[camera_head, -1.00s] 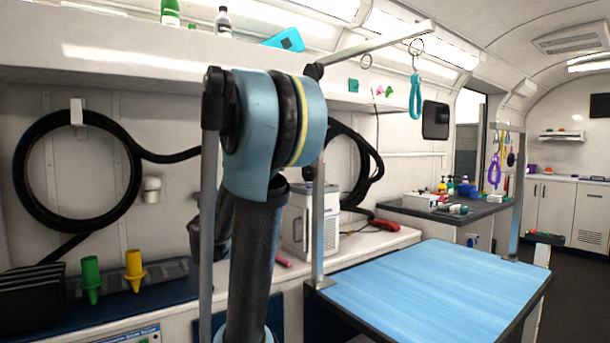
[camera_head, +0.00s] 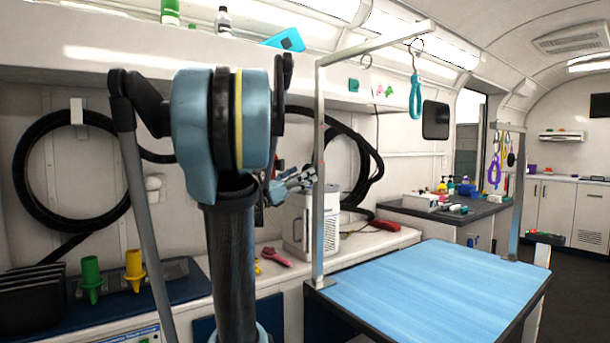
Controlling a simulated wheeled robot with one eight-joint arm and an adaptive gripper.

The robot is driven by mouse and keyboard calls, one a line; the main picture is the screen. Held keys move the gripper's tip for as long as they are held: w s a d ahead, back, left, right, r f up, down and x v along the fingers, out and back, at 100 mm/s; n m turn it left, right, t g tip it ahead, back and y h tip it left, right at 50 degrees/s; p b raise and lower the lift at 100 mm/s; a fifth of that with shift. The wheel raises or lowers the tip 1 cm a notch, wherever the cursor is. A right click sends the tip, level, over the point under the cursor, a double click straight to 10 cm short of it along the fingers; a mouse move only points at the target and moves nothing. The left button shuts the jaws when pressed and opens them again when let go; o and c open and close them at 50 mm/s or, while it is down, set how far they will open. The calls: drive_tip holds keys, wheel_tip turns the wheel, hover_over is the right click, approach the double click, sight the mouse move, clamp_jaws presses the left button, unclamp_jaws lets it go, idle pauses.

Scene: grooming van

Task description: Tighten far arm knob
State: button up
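The blue-topped grooming table (camera_head: 440,290) stands at the right with two metal posts. The nearer post (camera_head: 319,200) rises from its left corner and carries a bar with a teal loop (camera_head: 416,97). The far post (camera_head: 517,200) rises at the far edge, with a purple loop (camera_head: 494,170) hanging near it. No knob on the far post can be made out at this size. My gripper (camera_head: 299,180) is behind my arm, left of the nearer post and well away from the far post. Its grey fingers are small and partly hidden, so their opening is unclear.
A white boxy appliance (camera_head: 297,222) stands on the left counter below my gripper, with a pink-red tool (camera_head: 277,257) nearby. A black hose (camera_head: 355,160) hangs on the wall behind the nearer post. The tabletop is bare. Bottles and small items crowd the back counter (camera_head: 440,210).

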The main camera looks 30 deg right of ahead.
drive_tip(key=shift+x, duration=1.6)
drive_tip(key=c, duration=1.1)
